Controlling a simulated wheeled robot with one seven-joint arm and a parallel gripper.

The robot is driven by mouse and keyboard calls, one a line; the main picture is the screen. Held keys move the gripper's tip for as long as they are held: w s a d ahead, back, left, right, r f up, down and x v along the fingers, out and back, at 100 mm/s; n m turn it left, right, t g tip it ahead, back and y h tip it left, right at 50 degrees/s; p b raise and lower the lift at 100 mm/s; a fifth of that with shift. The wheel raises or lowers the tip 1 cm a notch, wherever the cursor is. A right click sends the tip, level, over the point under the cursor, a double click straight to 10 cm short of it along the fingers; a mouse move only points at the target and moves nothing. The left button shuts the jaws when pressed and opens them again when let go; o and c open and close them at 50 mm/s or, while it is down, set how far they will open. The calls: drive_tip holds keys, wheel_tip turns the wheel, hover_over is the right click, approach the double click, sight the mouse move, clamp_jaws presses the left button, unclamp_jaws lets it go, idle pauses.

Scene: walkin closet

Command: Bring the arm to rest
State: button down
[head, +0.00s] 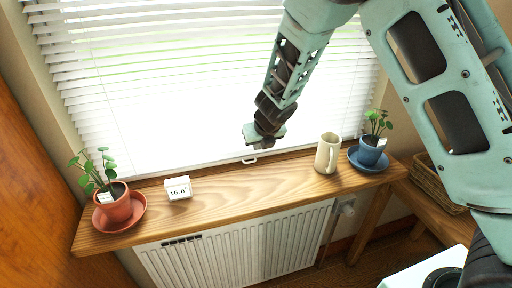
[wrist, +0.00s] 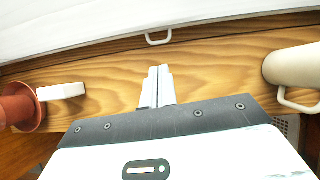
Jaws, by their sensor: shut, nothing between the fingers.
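My arm reaches in from the upper right in the head view. My gripper (head: 262,143) hangs above the back of a wooden shelf, in front of the window blind. In the wrist view my gripper (wrist: 158,86) has its two fingers together with nothing between them. The shelf (wrist: 205,60) lies beyond the fingertips; I cannot tell the exact gap.
On the shelf (head: 240,192) stand a terracotta plant pot (head: 117,206), a white thermometer display (head: 177,188), a cream jug (head: 327,153) and a blue plant pot (head: 370,151). A radiator (head: 240,245) is below; a blind (head: 180,90) is behind. The shelf's middle is clear.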

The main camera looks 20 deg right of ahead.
drive_tip(key=shift+v, duration=1.05)
drive_tip(key=s+a+r+m+g+b, duration=0.1)
drive_tip(key=s+a+r+m+g, duration=0.1)
drive_tip(key=s+m, duration=0.7)
drive_tip(key=s+a+r+m+g, duration=0.2)
drive_tip(key=s+m, duration=0.8)
drive_tip(key=s, duration=0.5)
drive_tip(key=s+a+r+m+g+b, duration=0.1)
drive_tip(key=s+a+r+m+g, duration=0.1)
drive_tip(key=s+m, duration=0.8)
drive_tip(key=s+r, duration=0.1)
drive_tip(key=s, duration=0.2)
drive_tip(key=shift+b, duration=0.35)
